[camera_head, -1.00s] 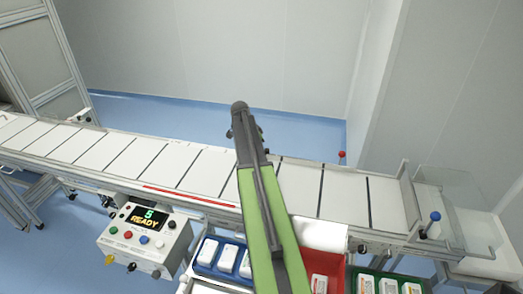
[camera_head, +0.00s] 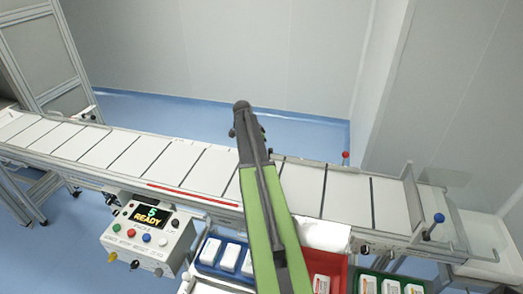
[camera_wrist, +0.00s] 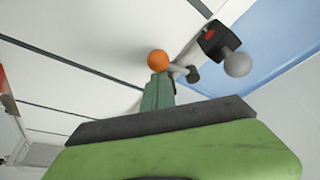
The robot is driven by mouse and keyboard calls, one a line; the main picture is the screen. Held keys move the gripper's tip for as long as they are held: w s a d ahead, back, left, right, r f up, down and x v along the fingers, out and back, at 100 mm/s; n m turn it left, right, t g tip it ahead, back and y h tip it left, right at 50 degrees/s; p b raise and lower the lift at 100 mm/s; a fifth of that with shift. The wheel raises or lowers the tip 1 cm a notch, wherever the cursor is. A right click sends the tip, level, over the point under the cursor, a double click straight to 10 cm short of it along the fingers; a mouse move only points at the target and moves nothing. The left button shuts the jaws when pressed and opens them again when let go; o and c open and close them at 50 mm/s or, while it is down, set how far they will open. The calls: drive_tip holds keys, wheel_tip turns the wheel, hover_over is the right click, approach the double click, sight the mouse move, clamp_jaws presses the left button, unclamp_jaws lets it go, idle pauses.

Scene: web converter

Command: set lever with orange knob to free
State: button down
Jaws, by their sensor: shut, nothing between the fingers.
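The orange knob (camera_wrist: 157,59) is in the wrist view, just past the tips of my gripper (camera_wrist: 158,82). Its short pale lever runs right to a dark mount at the conveyor's edge. My gripper is shut and empty, its green fingers pointing at the knob. I cannot tell whether the fingertips touch it. In the head view, my arm covers the middle of the conveyor, and neither the orange knob nor the fingers can be made out. No lever position label is readable.
A grey ball knob (camera_wrist: 237,64) on a dark mount stands right of the orange one. The conveyor (camera_head: 205,172) has a red-knobbed post (camera_head: 345,156) and a blue knob (camera_head: 438,218) on the right. A control box (camera_head: 148,240) shows "READY". Bins stand in front.

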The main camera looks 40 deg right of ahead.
drive_tip(key=d, duration=0.2)
drive_tip(key=s+d+r+p, duration=0.1)
drive_tip(key=shift+s, duration=0.1)
drive_tip(key=s+d+p+v, duration=0.1)
drive_tip(key=p+v, duration=0.8)
drive_tip(key=v, duration=0.1)
drive_tip(key=w+a+f+n+b, duration=0.1)
drive_tip(key=w+a+f+n, duration=0.15)
drive_tip(key=a, duration=0.75)
drive_tip(key=w+a+f+n+t+b, duration=0.1)
drive_tip(key=w+a+b, duration=0.15)
drive_tip(key=a, duration=0.75)
drive_tip(key=w+a+f+n+b, duration=0.1)
drive_tip(key=w+a+f+n, duration=0.15)
drive_tip(key=a, duration=0.85)
drive_tip(key=s+a+f+n+y, duration=0.1)
drive_tip(key=s+a+n+y, duration=0.1)
drive_tip(key=s+a+n, duration=0.5)
drive_tip(key=s+a+f+n+y+b, duration=0.1)
drive_tip(key=s+a+n, duration=0.6)
drive_tip(key=a, duration=0.6)
drive_tip(key=shift+a+n+y+b, duration=0.3)
drive_tip(key=shift+y, duration=0.1)
